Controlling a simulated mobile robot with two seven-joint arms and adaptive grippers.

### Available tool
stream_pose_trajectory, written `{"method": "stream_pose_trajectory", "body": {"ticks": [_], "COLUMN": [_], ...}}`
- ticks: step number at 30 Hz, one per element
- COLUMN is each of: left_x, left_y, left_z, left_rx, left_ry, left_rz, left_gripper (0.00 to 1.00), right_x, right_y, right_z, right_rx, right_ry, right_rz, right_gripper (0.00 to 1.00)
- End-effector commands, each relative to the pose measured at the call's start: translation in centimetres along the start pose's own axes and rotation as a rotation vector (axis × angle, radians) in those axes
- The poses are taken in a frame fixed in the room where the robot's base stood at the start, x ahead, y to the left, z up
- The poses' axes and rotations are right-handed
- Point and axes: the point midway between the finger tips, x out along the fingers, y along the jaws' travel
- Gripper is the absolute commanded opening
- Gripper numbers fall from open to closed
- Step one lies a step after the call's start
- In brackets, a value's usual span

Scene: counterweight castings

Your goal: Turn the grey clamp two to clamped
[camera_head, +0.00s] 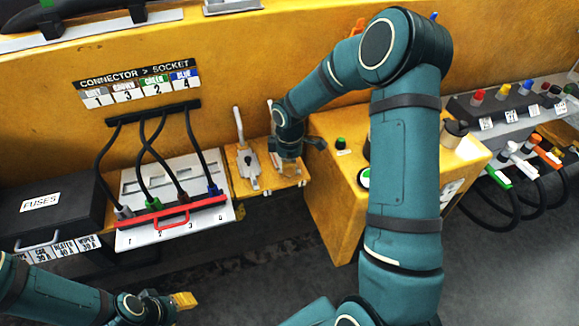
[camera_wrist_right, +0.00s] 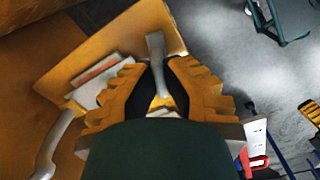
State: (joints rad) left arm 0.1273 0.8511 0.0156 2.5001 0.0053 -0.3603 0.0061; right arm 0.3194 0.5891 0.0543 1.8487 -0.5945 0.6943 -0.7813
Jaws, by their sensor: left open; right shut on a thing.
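Two grey toggle clamps stand side by side on a yellow shelf (camera_head: 240,184) in the head view. The left clamp (camera_head: 248,160) has its lever upright and is free. The right clamp is mostly hidden behind my right gripper (camera_head: 289,165); a pale upright piece shows above it. In the right wrist view, my right gripper (camera_wrist_right: 160,85) is shut on a grey lever (camera_wrist_right: 156,48), which stands between its yellow fingers. The other clamp's lever (camera_wrist_right: 55,145) shows at the lower left. No number is readable on the clamps. My left gripper (camera_head: 182,302) is open, low and away from the clamps.
A white socket panel (camera_head: 135,238) with a red bar (camera_head: 172,211) and several cables lies left of the clamps. A black fuse box (camera_head: 45,208) is further left. A yellow box with buttons (camera_head: 330,190) stands close right of my right gripper.

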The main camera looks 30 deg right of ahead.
Motion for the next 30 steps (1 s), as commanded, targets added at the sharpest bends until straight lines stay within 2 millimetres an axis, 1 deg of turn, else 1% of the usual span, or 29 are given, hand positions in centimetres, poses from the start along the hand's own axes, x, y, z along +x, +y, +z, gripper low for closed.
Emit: {"method": "stream_pose_trajectory", "body": {"ticks": [3, 15, 30], "left_x": [0.5, 1.3, 1.7], "left_y": [-0.2, -0.5, -0.6], "left_z": [0.2, 0.6, 0.8], "left_rx": [0.001, 0.004, 0.005], "left_ry": [-0.004, -0.012, -0.017], "left_rz": [0.0, 0.001, 0.002], "left_gripper": [0.44, 0.44, 0.44], "right_x": [0.2, 0.2, 0.1], "right_y": [-0.1, -0.1, -0.1], "right_z": [-0.1, 0.0, 0.0], "right_rx": [0.109, 0.491, 0.945], "right_ry": [-0.001, -0.002, -0.004], "right_rz": [-0.001, -0.002, -0.003], "right_gripper": [0.0, 0.0, 0.0]}}
